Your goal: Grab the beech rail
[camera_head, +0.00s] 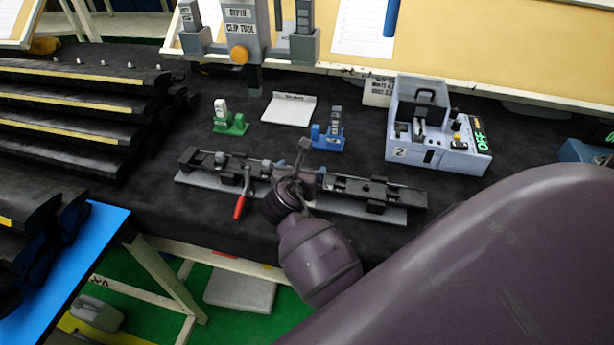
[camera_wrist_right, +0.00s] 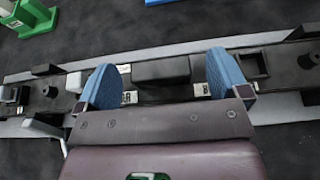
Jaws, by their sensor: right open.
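No pale beech-coloured rail can be clearly made out. A long dark fixture (camera_head: 345,186) with black blocks lies on a grey base plate (camera_head: 395,215) on the dark table; it also shows in the right wrist view (camera_wrist_right: 280,62). My right gripper (camera_head: 300,183) is over the middle of this fixture, partly hidden by its own wrist. In the right wrist view the gripper (camera_wrist_right: 161,80) has its blue fingers wide apart, with a black block (camera_wrist_right: 161,71) of the fixture showing between them. Whether the fingers touch it cannot be told. My left gripper is out of view.
A red-handled clamp (camera_head: 239,206) is left of the gripper. Behind stand a green holder (camera_head: 230,125), a blue holder (camera_head: 328,138), a white plate (camera_head: 289,109) and a grey box (camera_head: 440,145). Dark padded shelves (camera_head: 70,115) fill the left.

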